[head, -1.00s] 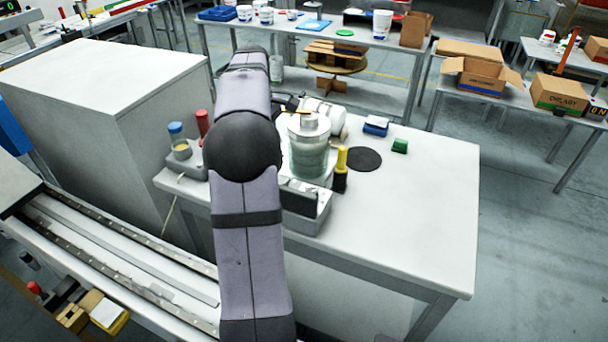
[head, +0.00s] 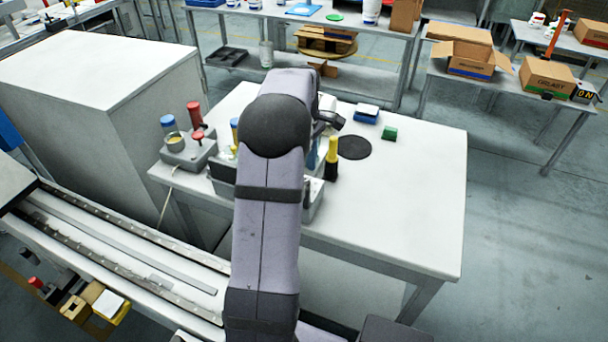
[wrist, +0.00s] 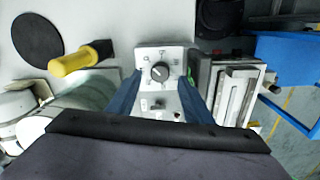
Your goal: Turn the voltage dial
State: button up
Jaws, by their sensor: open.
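The voltage dial (wrist: 160,72) shows in the wrist view as a dark round knob with a light pointer mark, on a pale panel (wrist: 147,53) with small marks around it. My gripper (wrist: 162,80) is open, with one blue finger on each side of the panel. The dial lies between the fingers in the picture; I cannot tell how far the fingertips are above it. In the head view my arm hides the dial and most of my gripper.
A yellow and black handled tool (head: 331,158) stands near a black disc (head: 354,147). A grey box with a blue-capped jar and red knob (head: 188,150) is at the table's left. The table's right side is clear.

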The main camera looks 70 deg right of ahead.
jog(key=shift+f+p, duration=0.4)
jog(key=shift+f, duration=1.35)
jog(key=shift+c, duration=0.3)
jog(key=c, duration=1)
jog(key=shift+o, duration=0.2)
